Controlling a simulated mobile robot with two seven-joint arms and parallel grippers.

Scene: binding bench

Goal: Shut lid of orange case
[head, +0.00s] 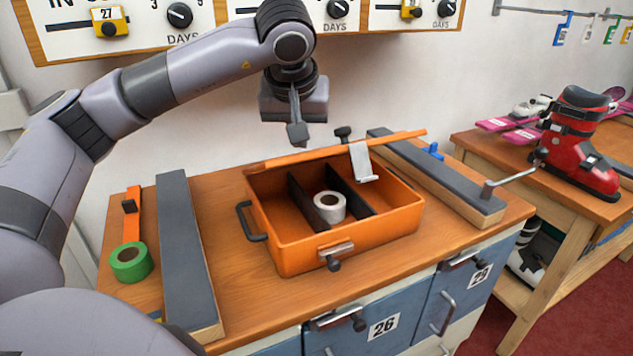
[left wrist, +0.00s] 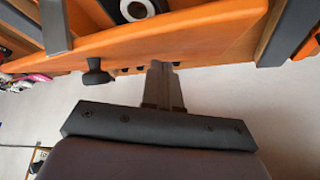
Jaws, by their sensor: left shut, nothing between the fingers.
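The orange case (head: 305,258) stands on the wooden bench with its lid (head: 300,157) raised. The lid shows nearly edge-on as a thin orange strip along the back, with a pale metal latch (head: 361,162) hanging from it. The inside is open to view, with dark dividers and a white tape roll (head: 329,206). My left gripper (head: 298,138) is shut and empty, pointing down just above and behind the lid's left part. In the left wrist view its fingers (left wrist: 164,88) are close to an orange edge (left wrist: 190,45); I cannot tell if they touch. My right gripper is not in view.
Grey-topped rails (head: 185,245) (head: 435,175) flank the case. A green tape roll (head: 131,262) lies at the left. A metal crank (head: 510,178) juts out at the right. A red ski boot (head: 580,145) stands on another bench. The wall with dial boards is close behind.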

